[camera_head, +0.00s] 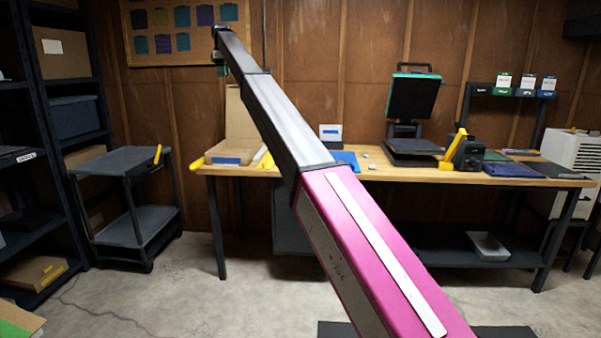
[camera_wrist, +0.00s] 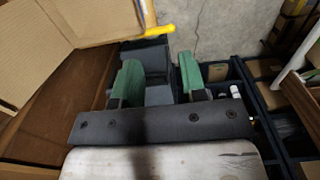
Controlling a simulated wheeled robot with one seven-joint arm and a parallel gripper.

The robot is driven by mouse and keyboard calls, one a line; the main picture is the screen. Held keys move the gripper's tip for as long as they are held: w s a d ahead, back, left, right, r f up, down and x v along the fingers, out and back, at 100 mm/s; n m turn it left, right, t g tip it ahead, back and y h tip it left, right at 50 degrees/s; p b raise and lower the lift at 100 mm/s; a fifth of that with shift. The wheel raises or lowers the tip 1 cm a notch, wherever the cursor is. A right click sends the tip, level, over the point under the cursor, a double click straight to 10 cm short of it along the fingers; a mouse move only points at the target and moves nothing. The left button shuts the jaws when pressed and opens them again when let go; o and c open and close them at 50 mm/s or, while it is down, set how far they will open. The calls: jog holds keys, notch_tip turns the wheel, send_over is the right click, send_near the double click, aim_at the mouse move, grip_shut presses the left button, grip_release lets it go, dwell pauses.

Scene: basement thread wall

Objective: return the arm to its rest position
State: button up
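My arm, pink near me and grey farther out, stretches in the head view from the lower right up to the upper left. My gripper (camera_head: 221,66) is at its far end, small and partly hidden, high in front of the wall below the pinboard. In the wrist view my gripper (camera_wrist: 160,68) shows two green-padded fingers standing apart with nothing held between them. The gripper is open and empty.
An open cardboard box (camera_head: 239,125) stands on the workbench (camera_head: 375,172) near the arm and fills the wrist view's upper left. A dark cart (camera_head: 124,160) with yellow handles and dark shelving (camera_head: 47,140) stand left. A heat press (camera_head: 412,98) stands farther right. Floor between cart and bench is clear.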

jog(key=s+d+f+m, duration=0.3)
jog(key=s+d+f, duration=0.3)
jog(key=d+f, duration=0.7)
jog(key=s+d+f+m, duration=0.2)
jog(key=s+d+f, duration=0.45)
jog(key=f, duration=1.15)
jog(key=s+d+f+m, duration=0.3)
jog(key=s+d+f, duration=0.2)
jog(key=d+f, duration=0.9)
jog(key=s+d+f+m, duration=0.2)
jog(key=s+d+f, duration=0.4)
jog(key=s+f, duration=0.3)
jog(key=s+d+f+m, duration=0.2)
jog(key=s+d+f, duration=0.4)
jog(key=s+f, duration=0.35)
jog(key=s+d+f+m, duration=0.1)
jog(key=s+d+f, duration=0.1)
jog(key=s, duration=0.5)
jog(key=s+d+f+m, duration=0.2)
jog(key=s+d+f, duration=0.1)
jog(key=s, duration=0.4)
jog(key=s+d+f+m, duration=0.2)
jog(key=s+d, duration=0.1)
jog(key=s, duration=0.4)
jog(key=shift+d+f, duration=0.25)
jog(key=shift+d, duration=0.1)
